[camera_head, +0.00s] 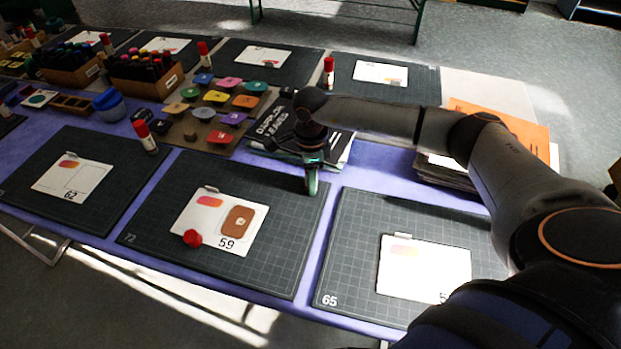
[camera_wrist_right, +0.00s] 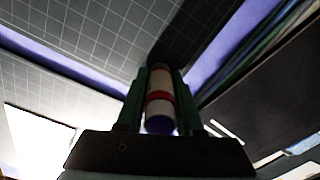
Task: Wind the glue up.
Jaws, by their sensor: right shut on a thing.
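My right gripper (camera_head: 312,188) is over the back right corner of the middle cutting mat (camera_head: 285,270), by the gap to the right-hand mat. In the right wrist view my right gripper (camera_wrist_right: 160,100) is shut on a glue stick (camera_wrist_right: 158,110), white with a red band and a purple end. In the head view the fingers mostly hide this stick. A red cap (camera_head: 192,238) lies on the card (camera_head: 232,205) marked 59, on the middle mat. My left gripper is not in view.
Other red-capped glue sticks (camera_head: 146,137) stand by several mats. Coloured blocks on a board (camera_head: 215,105), boxes of markers (camera_head: 140,75) and dark booklets (camera_head: 275,122) lie behind. A paper stack with an orange sheet (camera_head: 500,125) is at right. The right-hand mat (camera_head: 360,240) has free room.

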